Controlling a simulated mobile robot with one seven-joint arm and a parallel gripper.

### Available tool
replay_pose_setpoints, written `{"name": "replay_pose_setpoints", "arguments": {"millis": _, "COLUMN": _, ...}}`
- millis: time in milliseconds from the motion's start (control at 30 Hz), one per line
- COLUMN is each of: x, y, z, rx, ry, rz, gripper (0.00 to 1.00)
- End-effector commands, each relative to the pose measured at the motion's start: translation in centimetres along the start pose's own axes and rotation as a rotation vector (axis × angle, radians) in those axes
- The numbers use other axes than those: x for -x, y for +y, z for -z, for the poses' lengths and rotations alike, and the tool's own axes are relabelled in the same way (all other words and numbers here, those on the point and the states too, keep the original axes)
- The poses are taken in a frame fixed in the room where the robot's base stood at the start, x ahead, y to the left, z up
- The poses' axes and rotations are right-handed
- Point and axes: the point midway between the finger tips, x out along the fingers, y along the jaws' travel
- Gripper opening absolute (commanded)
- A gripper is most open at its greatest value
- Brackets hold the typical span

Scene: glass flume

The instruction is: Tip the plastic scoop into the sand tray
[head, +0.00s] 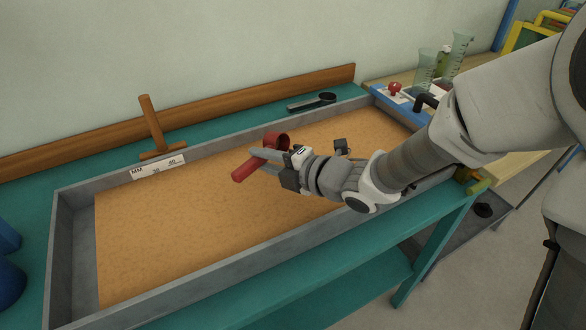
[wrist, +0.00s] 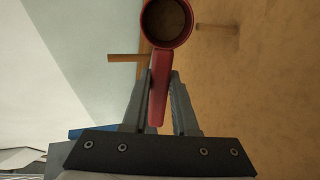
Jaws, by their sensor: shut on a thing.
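The red plastic scoop (head: 244,171) is held over the sand tray (head: 75,245), a long grey-walled tray with a layer of orange-tan sand. My gripper (head: 262,157) is shut on the scoop's handle, which passes between the fingers. In the wrist view the scoop's round cup (wrist: 166,22) lies beyond the fingertips (wrist: 161,80), its mouth facing the camera. Its inside looks brown; I cannot tell for sure whether that is sand. In the head view the cup is partly hidden by my gripper. No falling sand shows.
A wooden T-shaped tool (head: 152,125) and a white ruler (head: 160,166) are at the tray's back wall. A black scoop-like tool (head: 312,102) lies behind the tray. The tray's left half is clear.

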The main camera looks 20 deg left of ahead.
Motion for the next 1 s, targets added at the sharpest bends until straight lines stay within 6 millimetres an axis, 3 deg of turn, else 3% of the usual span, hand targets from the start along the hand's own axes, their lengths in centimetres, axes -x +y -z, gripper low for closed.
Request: {"name": "replay_pose_setpoints", "arguments": {"millis": 1000, "x": 1.1, "y": -0.4, "z": 0.0, "rx": 0.0, "ry": -0.001, "rz": -0.114, "gripper": 0.0}}
